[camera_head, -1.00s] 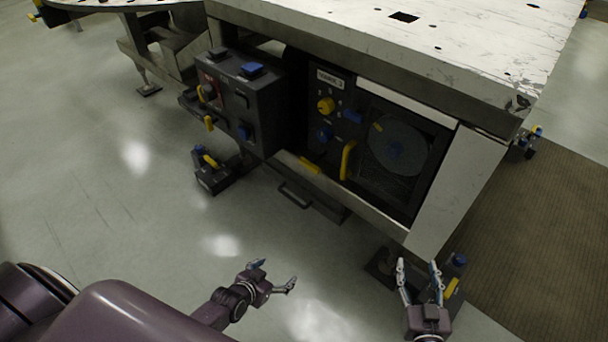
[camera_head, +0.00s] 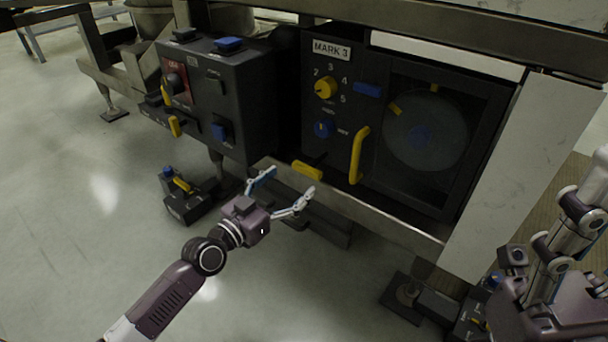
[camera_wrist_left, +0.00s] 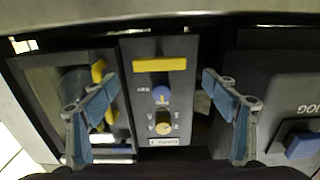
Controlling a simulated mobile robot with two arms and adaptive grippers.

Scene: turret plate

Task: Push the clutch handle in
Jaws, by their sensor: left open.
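A yellow bar-shaped handle (camera_head: 307,170) sits at the bottom of the black MARK 3 panel (camera_head: 318,112). It also shows in the left wrist view as a yellow bar (camera_wrist_left: 159,65) at the upper middle. No clutch label is readable. My left gripper (camera_head: 284,190) is open and empty, just in front of and below this bar in the head view. In the left wrist view its two fingers (camera_wrist_left: 160,88) stand wide apart, with the panel between them. Parts of my right arm and gripper (camera_head: 553,252) show at the right edge; its jaw state is unclear.
A yellow vertical handle (camera_head: 358,155) stands beside the window with the round plate (camera_head: 426,132). The panel has a yellow knob (camera_head: 325,88) and a blue knob (camera_head: 323,128). A black control box (camera_head: 222,100) juts out to the left. A pedal unit (camera_head: 186,196) is on the floor.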

